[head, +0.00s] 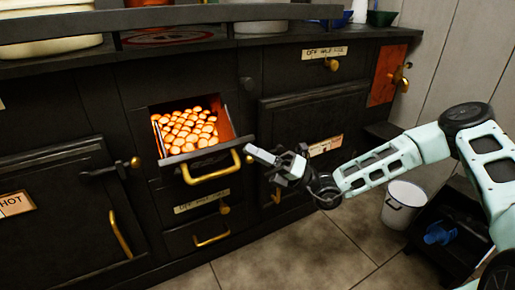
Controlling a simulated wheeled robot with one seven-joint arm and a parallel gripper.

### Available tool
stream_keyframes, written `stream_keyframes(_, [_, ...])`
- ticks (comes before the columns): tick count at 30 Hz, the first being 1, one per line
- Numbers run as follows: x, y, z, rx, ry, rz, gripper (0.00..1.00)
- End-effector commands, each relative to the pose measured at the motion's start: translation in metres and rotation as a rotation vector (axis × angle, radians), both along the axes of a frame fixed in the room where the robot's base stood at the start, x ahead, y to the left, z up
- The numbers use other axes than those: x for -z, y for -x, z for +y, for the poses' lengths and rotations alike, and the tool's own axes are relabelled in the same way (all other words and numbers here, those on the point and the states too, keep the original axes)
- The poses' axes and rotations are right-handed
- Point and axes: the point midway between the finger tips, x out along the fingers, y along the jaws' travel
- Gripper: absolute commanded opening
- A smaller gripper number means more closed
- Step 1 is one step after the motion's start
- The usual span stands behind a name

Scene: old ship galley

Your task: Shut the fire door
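The fire door (207,157) is open on the front of the black range, standing out from the opening like a tilted flap. Glowing orange coals (187,130) show behind it. Its brass bar handle (211,173) is at its front edge. My gripper (262,158) is just right of the handle, apart from it as far as I can see. No thing shows in the gripper. The fingers are seen from the side, so I cannot tell if they are open or shut.
A rail (170,17) runs along the range top, with pots behind it. Labelled brass knobs and a lower brass handle (212,239) project nearby. A white bucket (403,204) and a black bin (447,235) stand at right. The tiled floor (300,250) in front is clear.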

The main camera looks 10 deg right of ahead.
Motion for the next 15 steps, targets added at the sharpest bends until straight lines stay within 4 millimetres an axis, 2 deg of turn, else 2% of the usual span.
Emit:
stream_keyframes(1, [-0.017, -0.004, 0.001, 0.002, 0.003, 0.019, 0.00])
stream_keyframes(15, [-0.055, -0.037, 0.011, 0.001, 0.065, 0.236, 0.00])
